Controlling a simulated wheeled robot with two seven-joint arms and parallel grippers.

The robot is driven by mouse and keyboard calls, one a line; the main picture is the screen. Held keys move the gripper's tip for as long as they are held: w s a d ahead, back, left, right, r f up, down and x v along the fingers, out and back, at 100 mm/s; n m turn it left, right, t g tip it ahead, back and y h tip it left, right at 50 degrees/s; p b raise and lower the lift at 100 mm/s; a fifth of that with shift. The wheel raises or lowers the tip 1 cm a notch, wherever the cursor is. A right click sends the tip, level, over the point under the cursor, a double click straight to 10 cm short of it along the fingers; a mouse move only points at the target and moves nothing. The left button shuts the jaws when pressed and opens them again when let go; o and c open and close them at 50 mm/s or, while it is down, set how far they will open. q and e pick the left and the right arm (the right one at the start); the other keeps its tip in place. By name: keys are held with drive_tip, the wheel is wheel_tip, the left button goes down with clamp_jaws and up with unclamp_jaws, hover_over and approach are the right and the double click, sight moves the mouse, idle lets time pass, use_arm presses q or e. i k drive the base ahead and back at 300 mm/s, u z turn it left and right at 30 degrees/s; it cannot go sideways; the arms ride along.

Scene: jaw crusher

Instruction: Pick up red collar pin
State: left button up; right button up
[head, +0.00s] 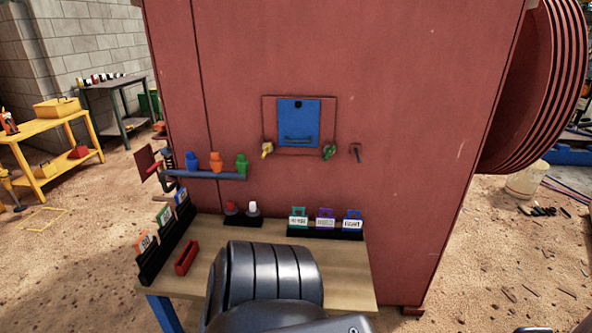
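A small red-topped piece (231,208), which looks like the red collar pin, stands upright in a black holder (238,221) at the back of the workbench (345,285). A white-topped piece (252,208) stands beside it on the right. A dark rounded link of my own arm covers the front middle of the bench and hides part of its top. Neither of my grippers can be made out in the head view, and nothing is seen touching the red piece.
Blue, orange and green pieces (216,162) stand on a wall shelf (215,175). Labelled tags stand in black racks at the bench's left (168,240) and back right (325,234). A red tray (187,257) lies on the bench. The red machine wall (400,120) rises directly behind.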

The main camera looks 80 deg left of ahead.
sight(231, 210)
drive_tip(key=u, duration=2.3)
drive_tip(key=k, duration=0.1)
drive_tip(key=u, duration=0.7)
